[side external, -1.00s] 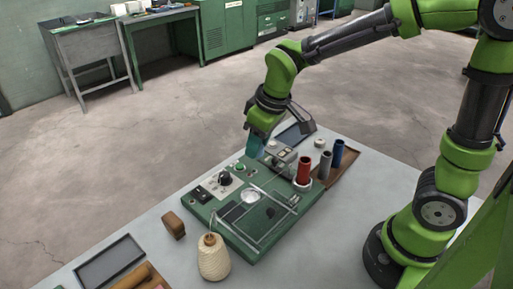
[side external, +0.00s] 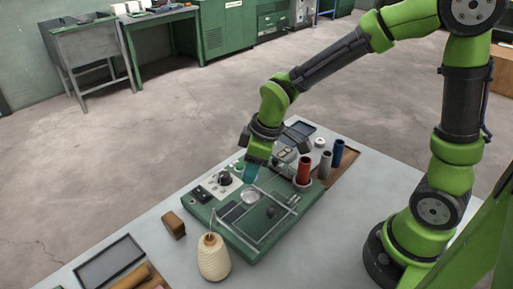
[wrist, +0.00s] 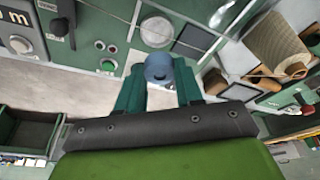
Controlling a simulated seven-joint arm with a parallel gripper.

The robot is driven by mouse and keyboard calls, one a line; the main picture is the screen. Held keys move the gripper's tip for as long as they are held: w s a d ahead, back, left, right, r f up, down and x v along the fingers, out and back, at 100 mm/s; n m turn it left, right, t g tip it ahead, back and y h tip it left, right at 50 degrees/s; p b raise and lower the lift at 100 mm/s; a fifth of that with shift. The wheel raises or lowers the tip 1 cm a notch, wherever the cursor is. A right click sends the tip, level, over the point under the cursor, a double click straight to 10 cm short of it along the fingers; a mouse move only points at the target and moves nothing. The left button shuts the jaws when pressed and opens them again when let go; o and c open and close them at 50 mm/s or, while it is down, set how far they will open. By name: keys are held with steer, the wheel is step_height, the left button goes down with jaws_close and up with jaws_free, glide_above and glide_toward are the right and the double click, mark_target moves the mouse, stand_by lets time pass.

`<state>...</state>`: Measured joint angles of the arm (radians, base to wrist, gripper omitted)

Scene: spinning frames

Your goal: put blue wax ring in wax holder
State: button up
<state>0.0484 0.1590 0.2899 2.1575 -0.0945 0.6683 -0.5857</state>
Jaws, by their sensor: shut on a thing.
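The blue wax ring (wrist: 158,67) is between the teal fingers of my gripper (wrist: 159,82) in the wrist view. My gripper is shut on it. In the side view my gripper (side external: 250,173) points down over the green machine (side external: 238,241), just behind a round silver dish. The ring cannot be made out there. The dish (side external: 250,196) is set in the machine's top and may be the wax holder.
A control knob (side external: 225,178) and a switch (side external: 201,194) are left of my gripper. A red spool (side external: 304,170), a grey spool (side external: 325,163) and a blue spool (side external: 338,152) stand upright to the right. A cream yarn cone (side external: 212,258) stands in front.

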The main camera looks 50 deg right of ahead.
mark_target(248, 196)
steer(key=shift+f, duration=2.7)
steer(key=shift+f, duration=0.65)
